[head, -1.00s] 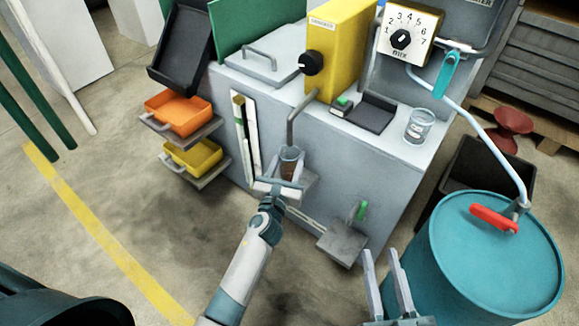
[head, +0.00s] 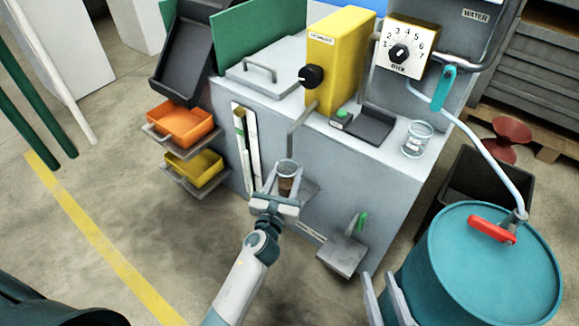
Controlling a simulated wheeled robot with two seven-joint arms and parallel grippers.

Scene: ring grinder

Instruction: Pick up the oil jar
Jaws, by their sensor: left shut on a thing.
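A small clear jar with dark brown contents (head: 286,185), which looks like the oil jar, stands upright below the end of a bent grey pipe (head: 292,143) at the front of the grey bench. My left gripper (head: 285,177) is shut on this jar, one finger on each side of it. A grey ledge (head: 308,190) shows just behind and right of the jar; I cannot tell whether the jar touches it. Another clear jar with a label (head: 417,139) stands on the bench top at the right. My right gripper (head: 380,284) is open and empty at the bottom edge.
The bench top (head: 285,103) carries a yellow box with a black knob (head: 334,58) and a dial panel (head: 405,48). A teal drum (head: 480,265) stands at the right, near my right gripper. Orange (head: 181,124) and yellow (head: 193,168) bins are left.

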